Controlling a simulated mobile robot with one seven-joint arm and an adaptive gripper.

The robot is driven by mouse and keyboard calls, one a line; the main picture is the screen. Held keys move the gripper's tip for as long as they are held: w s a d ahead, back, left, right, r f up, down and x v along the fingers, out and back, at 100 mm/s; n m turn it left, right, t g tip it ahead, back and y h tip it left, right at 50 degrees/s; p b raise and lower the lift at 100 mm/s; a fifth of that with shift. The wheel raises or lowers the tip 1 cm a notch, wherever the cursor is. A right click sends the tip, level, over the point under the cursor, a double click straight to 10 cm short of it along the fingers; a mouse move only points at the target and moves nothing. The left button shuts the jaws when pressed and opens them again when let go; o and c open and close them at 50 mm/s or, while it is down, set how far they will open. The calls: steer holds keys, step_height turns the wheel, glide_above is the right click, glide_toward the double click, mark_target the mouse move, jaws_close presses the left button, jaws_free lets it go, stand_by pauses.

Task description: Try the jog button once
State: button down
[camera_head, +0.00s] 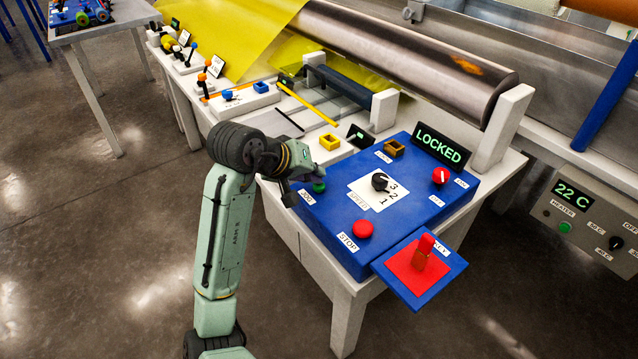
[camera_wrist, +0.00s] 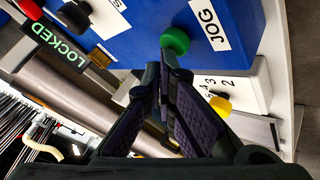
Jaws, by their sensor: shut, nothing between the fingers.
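The jog button is a green knob (camera_head: 319,187) at the left edge of the blue control panel (camera_head: 325,232). It also shows in the wrist view (camera_wrist: 175,41), beside a white JOG label (camera_wrist: 214,28). My gripper (camera_head: 291,196) is shut and empty, at the panel's left edge close to the green button. In the wrist view my fingertips (camera_wrist: 163,62) are just short of the button in the picture; I cannot tell whether they touch it. The display (camera_head: 438,147) on the panel reads LOCKED in green. A red key-like piece (camera_head: 424,245) stands on a red square by the KEY label.
The panel also has a red STOP button (camera_head: 363,229), a black speed dial (camera_head: 380,181) and a red knob (camera_head: 440,176). A large metal roller (camera_head: 400,60) lies beyond. Floor is clear at left.

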steer(key=shift+f, duration=0.3)
steer(key=shift+r, duration=0.1)
stand_by(0.3)
steer(key=shift+r+p, duration=0.85)
steer(key=shift+r, duration=0.1)
step_height(320, 180, up, 4)
steer(key=p, duration=0.3)
steer(key=shift+p, duration=0.4)
steer(key=shift+r+p, duration=0.4)
steer(key=shift+r, duration=0.1)
steer(key=shift+f, duration=0.1)
